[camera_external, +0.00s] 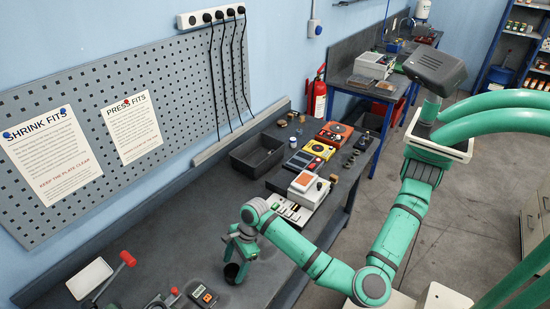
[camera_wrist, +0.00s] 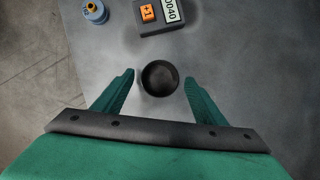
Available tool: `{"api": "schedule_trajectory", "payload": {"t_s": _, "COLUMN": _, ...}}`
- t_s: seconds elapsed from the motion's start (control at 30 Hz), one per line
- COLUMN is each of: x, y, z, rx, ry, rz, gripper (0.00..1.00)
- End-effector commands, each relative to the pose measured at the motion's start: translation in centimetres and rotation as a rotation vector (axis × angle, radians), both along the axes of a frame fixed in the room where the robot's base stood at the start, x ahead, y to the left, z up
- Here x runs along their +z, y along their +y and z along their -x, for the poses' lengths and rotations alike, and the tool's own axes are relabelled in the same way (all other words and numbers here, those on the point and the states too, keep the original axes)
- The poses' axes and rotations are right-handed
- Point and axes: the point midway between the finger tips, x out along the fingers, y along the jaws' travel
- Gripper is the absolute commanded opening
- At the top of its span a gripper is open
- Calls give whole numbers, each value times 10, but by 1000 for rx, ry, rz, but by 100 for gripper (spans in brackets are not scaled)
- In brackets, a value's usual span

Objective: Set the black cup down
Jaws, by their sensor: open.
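The black cup (camera_wrist: 160,78) stands upright on the dark grey bench top in the wrist view, its round opening facing the camera. It also shows in the external view (camera_external: 232,272), just below my gripper near the bench's front edge. My gripper (camera_wrist: 160,88) is open, with one green finger on each side of the cup and a visible gap between each finger and the cup. In the external view my gripper (camera_external: 236,255) points down at the bench, and part of the cup is hidden behind it.
A dark meter with an orange label (camera_wrist: 148,13) lies beyond the cup; a blue round object (camera_wrist: 95,11) is left of it. In the external view, a black bin (camera_external: 258,155) and a white device with an orange top (camera_external: 308,188) stand farther back. Bare bench surrounds the cup.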

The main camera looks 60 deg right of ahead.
Motion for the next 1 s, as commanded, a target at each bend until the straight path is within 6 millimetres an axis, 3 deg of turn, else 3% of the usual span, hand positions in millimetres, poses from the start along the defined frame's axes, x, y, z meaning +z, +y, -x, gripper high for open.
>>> {"api": "schedule_trajectory", "payload": {"t_s": 0.2, "x": 43, "y": -16, "z": 7, "rx": -1, "ry": -2, "rz": -3, "gripper": 65}}
{"api": "schedule_trajectory", "payload": {"t_s": 0.5, "x": 81, "y": -29, "z": 15, "rx": 1, "ry": -2, "rz": -1, "gripper": 65}}
{"api": "schedule_trajectory", "payload": {"t_s": 1.0, "x": 86, "y": -29, "z": 20, "rx": 8, "ry": 0, "rz": -1, "gripper": 65}}
